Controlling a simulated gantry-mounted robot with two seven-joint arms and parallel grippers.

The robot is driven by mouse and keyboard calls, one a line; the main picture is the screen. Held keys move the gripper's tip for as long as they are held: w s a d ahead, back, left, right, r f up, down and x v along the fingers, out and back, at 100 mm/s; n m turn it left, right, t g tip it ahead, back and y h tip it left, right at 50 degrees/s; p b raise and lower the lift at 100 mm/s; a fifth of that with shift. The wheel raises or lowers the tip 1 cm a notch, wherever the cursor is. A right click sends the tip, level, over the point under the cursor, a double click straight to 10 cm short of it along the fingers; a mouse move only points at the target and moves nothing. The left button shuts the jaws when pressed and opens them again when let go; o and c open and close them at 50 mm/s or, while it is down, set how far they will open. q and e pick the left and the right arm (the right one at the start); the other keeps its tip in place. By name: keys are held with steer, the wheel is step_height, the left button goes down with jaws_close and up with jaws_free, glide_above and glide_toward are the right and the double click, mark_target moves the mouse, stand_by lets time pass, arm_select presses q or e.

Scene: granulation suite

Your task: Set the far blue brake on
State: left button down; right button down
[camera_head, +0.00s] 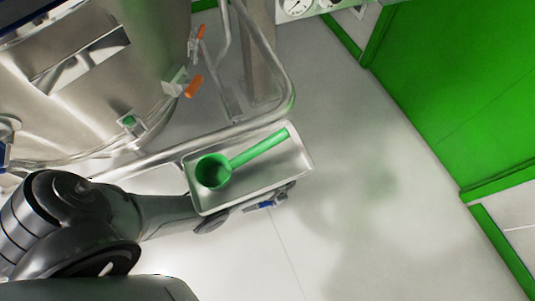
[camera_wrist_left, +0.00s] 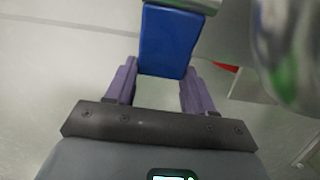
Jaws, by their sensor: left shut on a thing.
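A blue brake pedal (camera_wrist_left: 165,42) stands out between the fingers of my left gripper (camera_wrist_left: 158,78) in the left wrist view. The gripper is shut on it, with one finger on each side. In the head view only a small blue part (camera_head: 266,205) shows below the steel tray, beside the end of my left arm. The tray hides most of the gripper there. The caster that the brake belongs to is not clear in either view. My right gripper is not in view.
A steel tray (camera_head: 300,160) with a green scoop (camera_head: 255,150) sits directly above my left gripper, beside a tubular steel frame (camera_head: 277,68). A large steel vessel (camera_head: 90,90) with orange-handled valves (camera_head: 193,86) stands at upper left. Pale floor (camera_head: 400,220) is clear on the right, up to green panels (camera_head: 470,90).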

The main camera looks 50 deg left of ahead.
arm_select(q)
steer(key=shift+s+a+f, duration=0.1)
steer(key=shift+s+f, duration=0.05)
steer(key=shift+f, duration=0.05)
steer(key=c, duration=0.7)
jaws_free()
steer(key=o, duration=0.3)
steer(key=shift+r, duration=0.1)
